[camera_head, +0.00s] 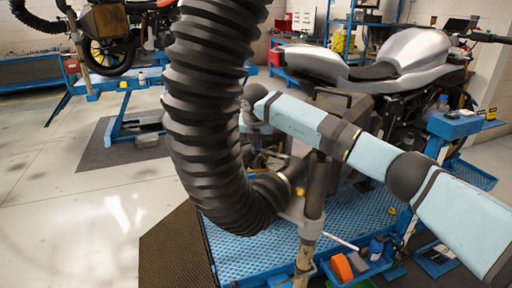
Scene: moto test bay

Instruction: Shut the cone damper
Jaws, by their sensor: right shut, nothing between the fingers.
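A thick black ribbed hose (215,110) hangs from the top and curves to the right at its bottom. Its lower end meets a grey fitting with a brass-coloured ring (291,180) beside a dark upright post (315,188). I cannot clearly make out the cone damper; a small orange spot shows near the fitting. My right arm, pale blue with dark joints, comes in from the right and crosses above the fitting. My right gripper (247,118) is at its far end, right beside the hose in this view and partly hidden behind it; it is shut and empty. My left gripper is not in view.
A silver motorcycle (385,62) stands behind my right arm. A blue perforated platform (255,250) lies under the hose, with a tray of orange and blue items (360,265) at its front. Another motorcycle on a blue lift (120,88) stands back left. The left floor is open.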

